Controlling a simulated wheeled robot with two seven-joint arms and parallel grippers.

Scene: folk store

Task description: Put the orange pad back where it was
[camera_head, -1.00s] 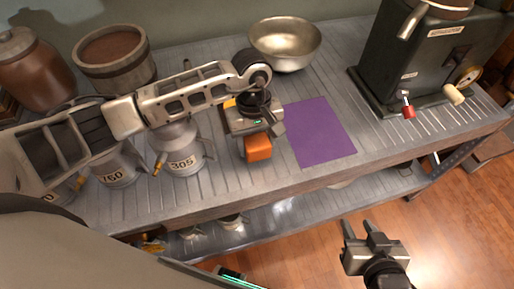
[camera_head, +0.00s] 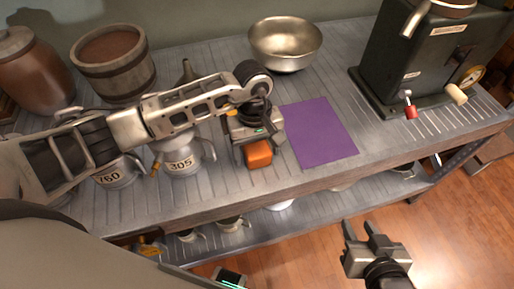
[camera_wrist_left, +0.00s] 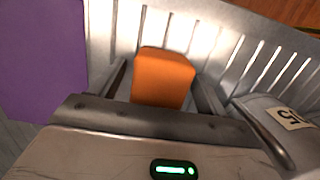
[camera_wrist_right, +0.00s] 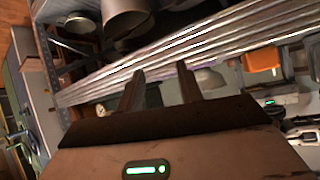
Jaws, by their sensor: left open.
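The orange pad (camera_head: 258,154) is a small block on the grey slatted counter, just left of the purple mat (camera_head: 318,135) in the head view. My left gripper (camera_head: 258,145) is over it. In the left wrist view the pad (camera_wrist_left: 163,78) lies between the two spread fingers, with a finger on each side; I cannot tell if either touches it. The pad's far side is hidden by the gripper. My right gripper (camera_head: 361,230) is open and empty, over the floor in front of the counter.
A metal jug marked 305 (camera_head: 181,158) stands close left of my left gripper. A metal bowl (camera_head: 286,45) is behind, and a dark green machine (camera_head: 428,60) is at right. The counter (camera_head: 240,190) is clear in front of the pad.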

